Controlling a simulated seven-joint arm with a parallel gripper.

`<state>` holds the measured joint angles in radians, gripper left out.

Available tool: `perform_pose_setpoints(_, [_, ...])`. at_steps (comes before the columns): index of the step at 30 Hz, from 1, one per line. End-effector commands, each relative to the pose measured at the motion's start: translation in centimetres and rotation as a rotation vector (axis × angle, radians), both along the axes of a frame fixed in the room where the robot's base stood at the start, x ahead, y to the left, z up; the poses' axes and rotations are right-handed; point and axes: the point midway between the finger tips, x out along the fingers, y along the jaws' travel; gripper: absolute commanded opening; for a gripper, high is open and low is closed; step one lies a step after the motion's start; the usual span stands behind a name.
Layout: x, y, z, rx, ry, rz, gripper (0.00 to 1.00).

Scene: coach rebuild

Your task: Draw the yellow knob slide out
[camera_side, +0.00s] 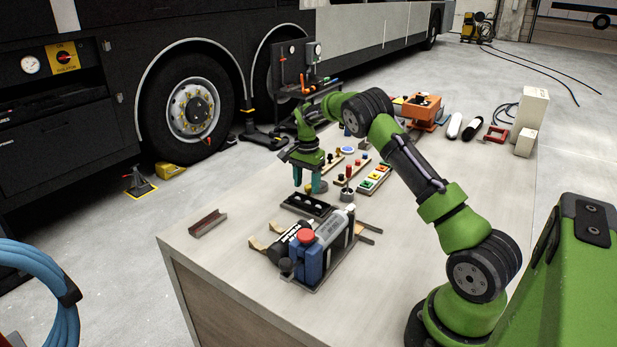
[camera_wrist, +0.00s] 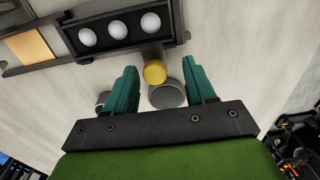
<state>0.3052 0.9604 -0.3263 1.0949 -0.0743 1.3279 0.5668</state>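The yellow knob (camera_wrist: 154,72) shows in the wrist view as a small yellow round end, between my gripper's two teal fingertips in the picture. It sits beside the edge of a black tray (camera_wrist: 180,20). I cannot tell its depth relative to the fingertips. My gripper (camera_wrist: 159,66) is open, with a wide gap on each side of the knob and no visible contact. In the side view my gripper (camera_side: 310,187) points down just behind the black tray (camera_side: 321,212).
The tray holds white balls (camera_wrist: 119,27). A grey round piece (camera_wrist: 167,96) lies close to the knob. A blue unit (camera_side: 307,258) is in front.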

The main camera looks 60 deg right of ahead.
Motion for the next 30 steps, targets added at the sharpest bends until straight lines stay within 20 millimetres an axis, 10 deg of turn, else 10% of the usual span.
perform_pose_setpoints(10, [-0.1, -0.2, 1.7, -0.003, 0.001, -0.001, 0.55])
perform_pose_setpoints(30, [-0.1, -0.1, 15.7, -0.002, 0.000, -0.001, 0.55])
